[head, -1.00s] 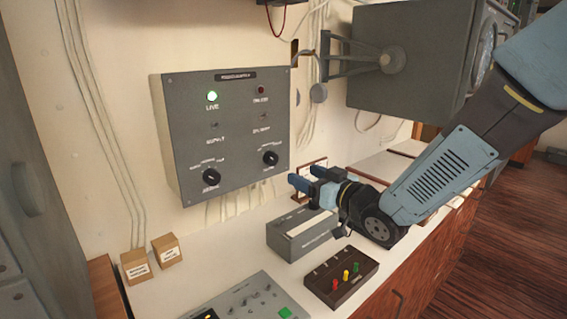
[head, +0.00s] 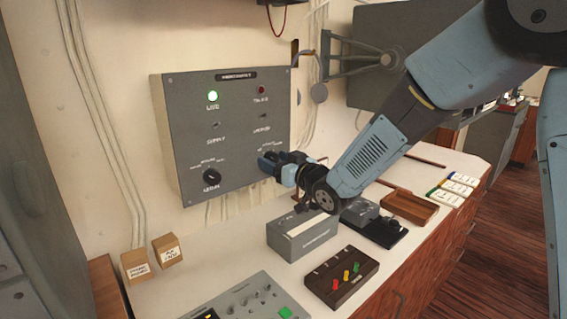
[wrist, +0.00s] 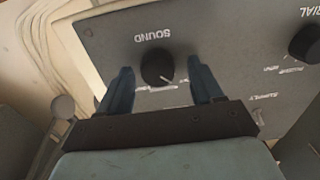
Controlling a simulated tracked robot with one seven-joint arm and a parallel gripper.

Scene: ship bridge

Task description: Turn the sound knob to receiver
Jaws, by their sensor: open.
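The sound knob (wrist: 157,67) is a round black knob with a white pointer line, under the label SOUND, which reads upside down in the wrist view. It is on the grey wall panel (head: 228,128), at the lower right; in the head view my gripper hides it. My gripper (wrist: 160,85) is open, with one blue finger on each side of the knob. I cannot tell whether the fingers touch it. The lettering at the knob's positions is too small to read. In the head view my gripper (head: 266,163) is at the panel's lower right.
A second black knob, labelled AERIAL (wrist: 306,45), is on the same panel, also seen at lower left in the head view (head: 211,176). A green lamp (head: 212,96) is lit. Below stand a grey box (head: 302,238) and a box with coloured levers (head: 341,279).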

